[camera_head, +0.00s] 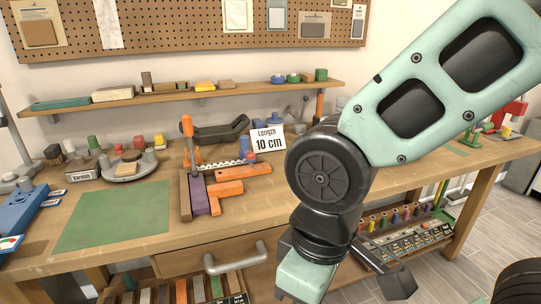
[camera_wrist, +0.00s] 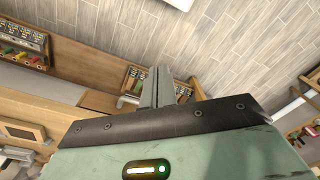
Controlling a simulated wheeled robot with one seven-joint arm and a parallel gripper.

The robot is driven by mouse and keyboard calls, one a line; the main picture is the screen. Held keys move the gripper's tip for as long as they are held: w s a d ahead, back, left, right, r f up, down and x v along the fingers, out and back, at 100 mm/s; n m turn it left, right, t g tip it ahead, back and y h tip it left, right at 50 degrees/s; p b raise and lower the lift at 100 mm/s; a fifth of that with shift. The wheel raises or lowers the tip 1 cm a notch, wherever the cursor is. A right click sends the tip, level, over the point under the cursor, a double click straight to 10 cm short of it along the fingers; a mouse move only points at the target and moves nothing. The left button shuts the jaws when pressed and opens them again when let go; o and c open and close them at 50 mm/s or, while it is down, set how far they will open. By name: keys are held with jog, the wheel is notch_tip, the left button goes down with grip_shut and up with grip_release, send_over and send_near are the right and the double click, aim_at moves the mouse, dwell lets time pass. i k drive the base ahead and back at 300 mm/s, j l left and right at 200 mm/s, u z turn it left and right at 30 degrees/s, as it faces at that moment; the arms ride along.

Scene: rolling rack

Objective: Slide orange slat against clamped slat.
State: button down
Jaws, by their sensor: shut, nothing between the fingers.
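On the bench in the head view, a purple slat (camera_head: 198,196) lies lengthwise beside a brown wooden strip (camera_head: 185,197). An orange bar (camera_head: 232,172) lies at the far end of this group. An orange L-shaped piece (camera_head: 226,189) lies just right of the purple slat; I cannot tell whether they touch. An upright orange clamp-like tool (camera_head: 187,140) stands behind them. Which piece is clamped is unclear. My gripper shows in the wrist view (camera_wrist: 158,88), its grey fingers together and empty. It is low in front of the bench, away from the slats.
A green mat (camera_head: 113,215) lies bare at left. A drawer handle (camera_head: 236,257) juts from the bench front. A round tray of small pieces (camera_head: 128,167) stands behind the mat.

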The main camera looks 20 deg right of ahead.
aim_at(229, 174)
jog(key=i+j+z, duration=0.45)
jog(key=j+z, duration=0.25)
jog(key=i+j, duration=0.15)
jog(key=j, duration=0.2)
jog(key=i+j, duration=0.15)
jog(key=j, duration=0.2)
jog(key=i+j+z, duration=0.1)
jog(key=j, duration=0.2)
